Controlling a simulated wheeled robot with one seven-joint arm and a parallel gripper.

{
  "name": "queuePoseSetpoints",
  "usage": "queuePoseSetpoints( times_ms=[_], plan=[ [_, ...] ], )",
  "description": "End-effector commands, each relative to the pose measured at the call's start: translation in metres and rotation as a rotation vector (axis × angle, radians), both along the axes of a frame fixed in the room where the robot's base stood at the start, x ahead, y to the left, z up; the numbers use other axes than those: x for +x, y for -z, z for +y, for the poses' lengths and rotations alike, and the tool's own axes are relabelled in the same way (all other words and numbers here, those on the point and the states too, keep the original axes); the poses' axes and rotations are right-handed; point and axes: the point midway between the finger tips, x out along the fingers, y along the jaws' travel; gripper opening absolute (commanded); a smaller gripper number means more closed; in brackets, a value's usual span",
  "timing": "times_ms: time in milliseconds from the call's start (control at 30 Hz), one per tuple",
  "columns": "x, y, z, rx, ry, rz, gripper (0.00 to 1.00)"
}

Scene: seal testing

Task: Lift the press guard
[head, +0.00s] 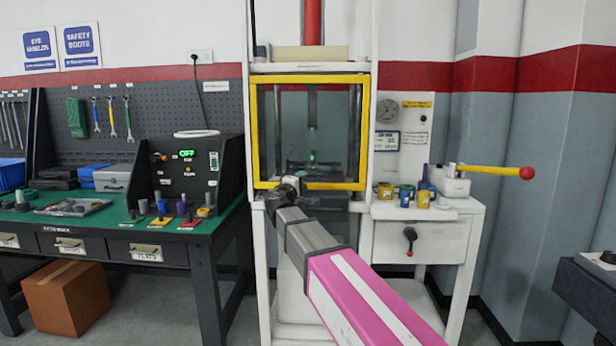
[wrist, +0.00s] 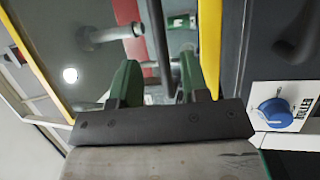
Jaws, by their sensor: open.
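The press guard (head: 367,130) is a clear panel in a yellow frame on the front of the white press. It is down, with its lower edge level with the press bed. Its yellow edge shows in the wrist view (wrist: 209,45). A dark bar (wrist: 157,40), apparently the guard's handle, runs alongside that edge. My gripper (head: 290,184) is at the guard's lower left in the head view. In the wrist view my gripper (wrist: 160,82) is open, its green fingers on either side of the bar. I cannot tell whether they touch it.
A blue knob (wrist: 273,109) on a labelled plate lies beside the yellow edge. A side stand (head: 470,207) to the right holds small cups and a yellow lever (head: 490,171) with a red end. A green-topped bench (head: 110,222) with a control box (head: 190,170) is left.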

Motion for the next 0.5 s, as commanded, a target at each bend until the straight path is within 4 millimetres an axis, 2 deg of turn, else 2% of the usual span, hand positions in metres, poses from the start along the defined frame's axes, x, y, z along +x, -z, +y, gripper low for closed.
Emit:
queuePoseSetpoints(
  times_ms=[33,200,500],
  plan=[
    [0.012,-0.002,-0.003,0.0,0.001,0.0,0.42],
    [0.036,-0.006,-0.015,0.001,0.001,0.001,0.42],
    [0.057,-0.01,-0.026,0.0,0.0,0.001,0.42]
  ],
)
